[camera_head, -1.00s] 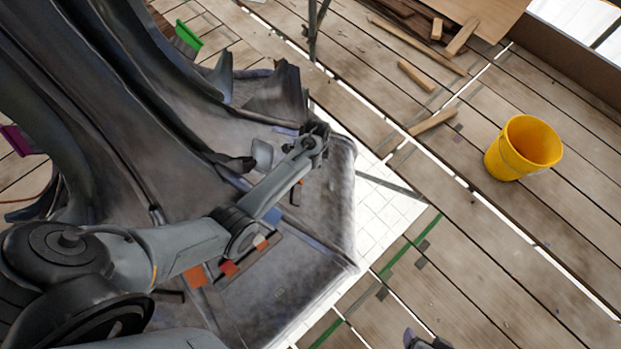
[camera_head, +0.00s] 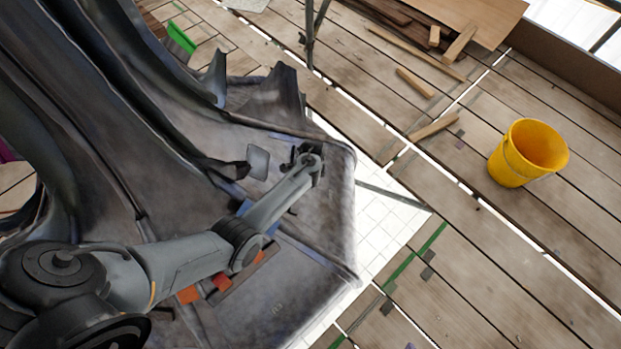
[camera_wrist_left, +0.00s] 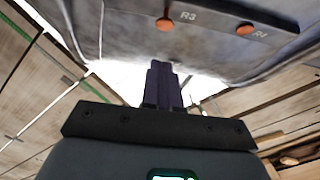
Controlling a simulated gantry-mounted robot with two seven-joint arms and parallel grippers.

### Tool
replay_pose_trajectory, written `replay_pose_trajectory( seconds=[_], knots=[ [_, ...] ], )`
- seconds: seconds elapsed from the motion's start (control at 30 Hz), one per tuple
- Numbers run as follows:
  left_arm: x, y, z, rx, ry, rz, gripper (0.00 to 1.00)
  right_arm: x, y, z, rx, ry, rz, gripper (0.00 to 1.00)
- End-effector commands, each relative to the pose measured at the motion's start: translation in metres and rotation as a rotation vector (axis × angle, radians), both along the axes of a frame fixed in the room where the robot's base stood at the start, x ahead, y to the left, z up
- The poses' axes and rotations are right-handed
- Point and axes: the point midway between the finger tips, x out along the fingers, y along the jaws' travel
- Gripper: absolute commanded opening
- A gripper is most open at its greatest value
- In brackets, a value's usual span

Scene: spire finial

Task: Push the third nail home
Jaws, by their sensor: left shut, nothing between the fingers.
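In the left wrist view, a copper-coloured nail head (camera_wrist_left: 165,24) shows on the grey metal skirt beside the label R3. A second copper head (camera_wrist_left: 245,29) is to its right, beside the label R4. My left gripper (camera_wrist_left: 163,68) is shut and empty, its dark fingertips below the R3 head in the picture, with a visible gap between them. In the head view my left gripper (camera_head: 308,156) is over the right part of the grey skirt (camera_head: 335,220). The nail heads cannot be made out there. My right gripper is not identifiable.
Tall dark fins of the spire (camera_head: 95,130) fill the left. A yellow bucket (camera_head: 527,153) stands on the plank deck at right. Wood offcuts (camera_head: 434,127) lie at the top right. A dark post (camera_head: 311,35) stands at the top. White gaps run beside the skirt.

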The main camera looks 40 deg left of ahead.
Motion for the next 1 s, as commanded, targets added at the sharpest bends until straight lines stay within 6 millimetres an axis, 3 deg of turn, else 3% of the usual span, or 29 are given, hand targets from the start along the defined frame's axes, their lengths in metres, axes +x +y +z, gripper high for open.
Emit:
replay_pose_trajectory(
  seconds=[0.03, 0.23, 0.83, 1.0],
  knots=[
    [0.0, 0.0, -0.015, -0.002, 0.001, 0.001, 0.0, 0.0, 0.0, -0.013, 0.0, 0.001, 0.0, 0.73],
    [-0.011, 0.014, -0.03, -0.001, 0.001, 0.002, 0.0, 0.0, -0.001, -0.025, -0.005, 0.002, 0.003, 0.73],
    [-0.017, 0.023, -0.037, -0.001, 0.001, 0.001, 0.0, 0.0, -0.002, -0.03, -0.008, 0.001, 0.006, 0.73],
    [-0.005, 0.027, -0.048, 0.001, -0.001, -0.002, 0.0, 0.001, -0.001, -0.046, -0.005, -0.004, 0.004, 0.73]
  ],
)
